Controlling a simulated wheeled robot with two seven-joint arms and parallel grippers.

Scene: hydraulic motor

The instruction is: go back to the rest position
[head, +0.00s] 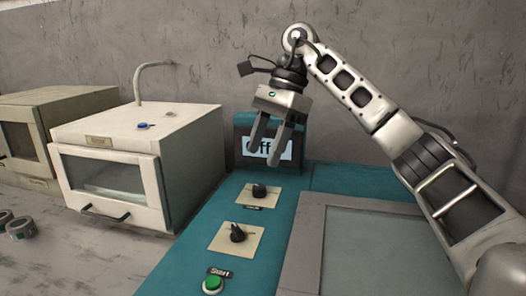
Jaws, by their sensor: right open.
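My right gripper (264,158) hangs from the arm that comes in from the right. Its two fingers point down and are apart, with nothing between them. It is above the back of the teal console (180,262), in front of a small display (283,149) and partly covering its text, which seems to read "Off". Two black knobs sit on beige plates below the gripper, a rear knob (259,191) and a front knob (238,233). A green button (212,284) labelled "Start" is at the console's front. My left gripper is out of view.
A white box with a glass door (110,178) stands left of the console, with a blue button and curved pipe on top. Another cabinet (22,150) is farther left. Small round parts (21,228) lie at the left edge. A framed grey panel (375,245) is at right.

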